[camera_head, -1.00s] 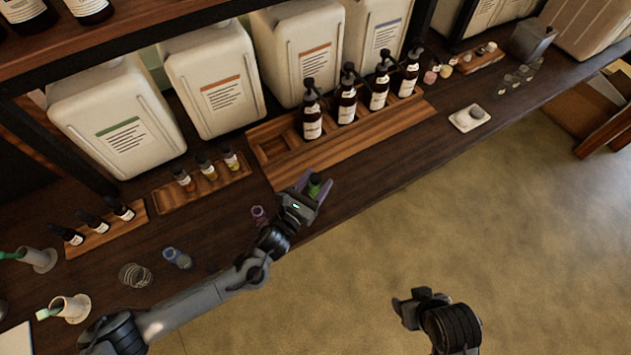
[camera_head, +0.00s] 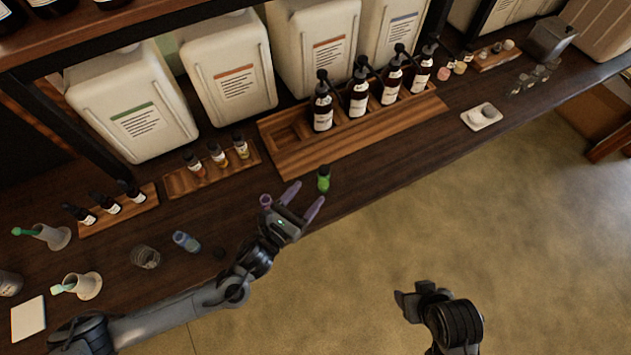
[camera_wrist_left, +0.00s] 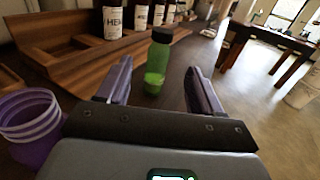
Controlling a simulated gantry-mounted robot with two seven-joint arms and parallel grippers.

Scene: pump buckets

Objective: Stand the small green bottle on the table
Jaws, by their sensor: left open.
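The small green bottle (camera_head: 323,179) has a dark cap and stands upright on the dark wooden table (camera_head: 390,165), in front of the wooden pump-bottle tray. It also shows in the left wrist view (camera_wrist_left: 157,62), a little beyond the fingertips and between their lines. My left gripper (camera_head: 306,193) is open and empty, its purple fingers pointing at the bottle with a gap between. My right gripper (camera_head: 402,300) hangs over the floor in front of the table; its fingers are too unclear to tell open from shut.
A purple cup (camera_wrist_left: 30,125) stands close beside my left gripper. The wooden tray (camera_head: 295,160) with several pump bottles is just behind the green bottle. A blue bottle (camera_head: 186,241) and a clear jar (camera_head: 145,257) are to the left.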

